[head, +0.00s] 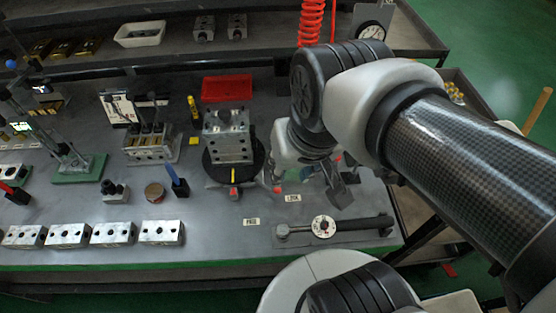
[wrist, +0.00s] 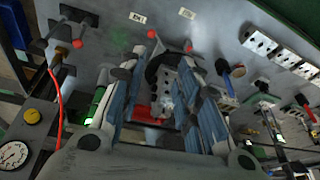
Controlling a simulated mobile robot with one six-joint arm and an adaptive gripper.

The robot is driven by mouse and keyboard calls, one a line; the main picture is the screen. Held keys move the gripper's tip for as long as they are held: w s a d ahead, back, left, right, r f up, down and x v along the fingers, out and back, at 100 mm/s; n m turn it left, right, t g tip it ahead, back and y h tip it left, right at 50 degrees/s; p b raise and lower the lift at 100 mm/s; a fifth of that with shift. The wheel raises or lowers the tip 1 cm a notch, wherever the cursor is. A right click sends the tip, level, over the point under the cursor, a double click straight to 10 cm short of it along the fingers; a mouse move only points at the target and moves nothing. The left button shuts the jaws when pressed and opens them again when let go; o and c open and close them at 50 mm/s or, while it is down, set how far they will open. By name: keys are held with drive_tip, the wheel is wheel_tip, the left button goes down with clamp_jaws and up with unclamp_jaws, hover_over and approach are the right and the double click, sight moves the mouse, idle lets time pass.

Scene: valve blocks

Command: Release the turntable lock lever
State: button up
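The dark round turntable (head: 217,173) carries a drilled metal block (head: 232,147), which also shows between my fingers in the wrist view (wrist: 164,82). A red knob (head: 278,188), apparently the lock lever's end, is at the turntable's right front, by the "LOCK" label (head: 293,198). In the wrist view a red knob (wrist: 152,35) appears near my left fingertip, below a label (wrist: 137,17). A second label (head: 251,221) lies to the front left. My gripper (wrist: 170,55) is open, pointing down toward the turntable's front. The lever's arm is mostly hidden, and contact cannot be told.
Several valve blocks (head: 112,234) line the front left. A red bin (head: 227,88) stands behind the turntable. A blue-handled tool (head: 178,182) stands left of it.

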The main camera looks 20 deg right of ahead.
drive_tip(key=w+m, duration=0.1)
drive_tip(key=w, duration=0.1)
drive_tip(key=w+d+m+g+p, duration=0.1)
drive_tip(key=w, duration=0.1)
drive_tip(key=w+d+m+p, duration=0.1)
drive_tip(key=w, duration=0.1)
drive_tip(key=shift+d+f+g, duration=0.1)
drive_tip(key=shift+d+g, duration=0.15)
drive_tip(key=shift+g, duration=0.05)
drive_tip(key=c, duration=0.4)
drive_tip(key=w+d+f+m+p, duration=0.1)
drive_tip(key=w+d+f+m+g+p, duration=0.1)
drive_tip(key=w, duration=0.1)
drive_tip(key=w+d+f+m+y, duration=0.1)
drive_tip(key=shift+w+d+p, duration=0.1)
drive_tip(key=shift+w+p, duration=0.15)
drive_tip(key=shift+p, duration=0.15)
clamp_jaws()
drive_tip(key=w+d+f+m+g+p, duration=0.1)
drive_tip(key=w+d+f+m+p, duration=0.1)
drive_tip(key=f, duration=0.3)
drive_tip(key=w+d+f+m+g+y+p, duration=0.1)
drive_tip(key=w+d+f+m, duration=0.1)
drive_tip(key=d+f+m, duration=0.2)
drive_tip(key=shift+d+f+p, duration=0.15)
drive_tip(key=shift+f+p, duration=0.2)
drive_tip(key=shift+f, duration=0.35)
